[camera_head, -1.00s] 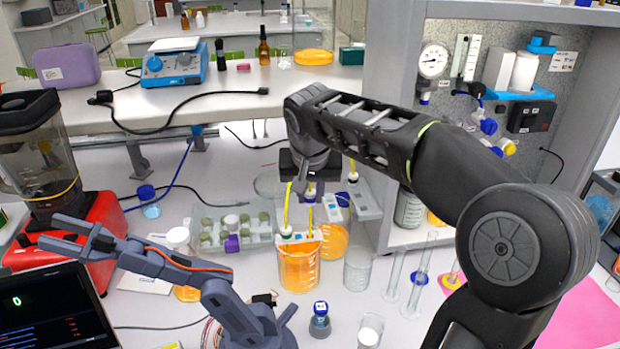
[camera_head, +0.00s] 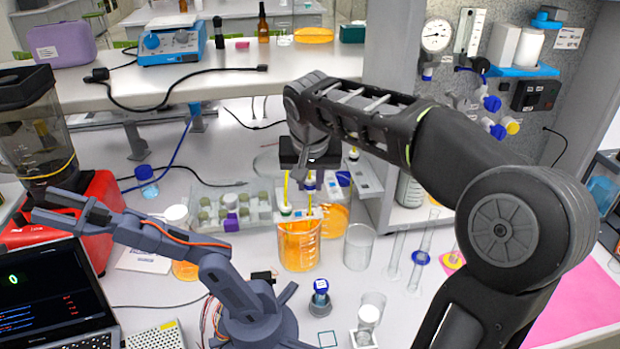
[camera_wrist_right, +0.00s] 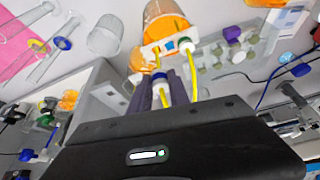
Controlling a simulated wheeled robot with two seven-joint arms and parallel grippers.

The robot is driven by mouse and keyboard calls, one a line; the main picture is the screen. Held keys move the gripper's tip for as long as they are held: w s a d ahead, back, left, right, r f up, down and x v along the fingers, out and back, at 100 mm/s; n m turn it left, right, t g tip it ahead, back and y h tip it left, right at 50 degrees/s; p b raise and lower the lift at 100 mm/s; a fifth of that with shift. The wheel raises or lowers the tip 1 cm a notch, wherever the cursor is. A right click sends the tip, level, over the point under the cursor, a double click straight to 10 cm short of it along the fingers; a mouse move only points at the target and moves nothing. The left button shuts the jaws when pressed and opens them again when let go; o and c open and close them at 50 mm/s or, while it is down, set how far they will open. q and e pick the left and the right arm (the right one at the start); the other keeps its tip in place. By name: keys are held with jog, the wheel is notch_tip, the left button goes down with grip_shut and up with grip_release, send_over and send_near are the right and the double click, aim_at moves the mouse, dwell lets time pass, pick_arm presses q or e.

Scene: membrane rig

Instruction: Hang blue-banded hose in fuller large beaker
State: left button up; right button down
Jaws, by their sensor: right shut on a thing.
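My right gripper (camera_head: 309,172) is shut on the blue-banded hose (camera_head: 309,184), a yellow tube with a blue collar. It holds the hose upright above the front large beaker (camera_head: 300,252), which has orange liquid almost to its rim. In the wrist view the blue collar (camera_wrist_right: 157,74) sits between the fingers (camera_wrist_right: 166,95). A green-banded yellow hose (camera_head: 286,193) stands just left, at the same beaker's rim. A second beaker with orange liquid (camera_head: 335,222) is behind and partly hidden. My left gripper is not in view.
An empty beaker (camera_head: 358,247) stands right of the orange ones, with tall cylinders (camera_head: 420,262) beyond it. A vial rack (camera_head: 240,208) is at the left. A small grey-blue tabletop arm (camera_head: 190,245) reaches across the front left. A blue-capped bottle (camera_head: 320,297) stands in front.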

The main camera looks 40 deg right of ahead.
aim_at(310, 208)
jog(key=shift+f+b, duration=2.1)
jog(key=shift+f, duration=1.05)
jog(key=shift+f, duration=0.2)
jog(key=c, duration=1.1)
grip_release()
jog(key=shift+c, duration=0.2)
jog(key=shift+r, duration=0.1)
jog(key=b+v, duration=0.1)
jog(key=v, duration=0.6)
jog(key=shift+r, duration=0.25)
jog(key=shift+s, duration=0.15)
